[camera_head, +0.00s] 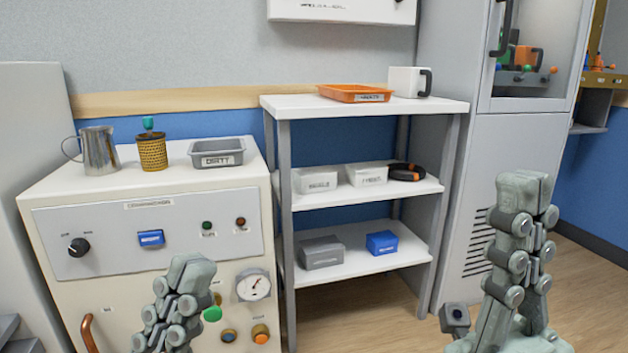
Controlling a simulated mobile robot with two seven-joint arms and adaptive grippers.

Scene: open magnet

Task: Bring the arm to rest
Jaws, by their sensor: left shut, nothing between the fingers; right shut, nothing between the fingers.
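My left gripper (190,272) is at the bottom left, in front of the cream machine (60,200). Its fingers point up, and they are shut with nothing between them. My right gripper (524,190) is at the lower right, in front of the grey cabinet (470,170) and the floor. Its fingers also point up and are shut and empty. Neither gripper appears to touch anything. The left gripper hides part of the machine's lower front.
The machine carries a metal jug (99,152), a yellow woven cup (152,153) and a grey tray (217,158). The white shelf (290,104) holds an orange tray (354,94), a white mug (404,82) and several boxes. Bare floor (375,330) shows between the grippers.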

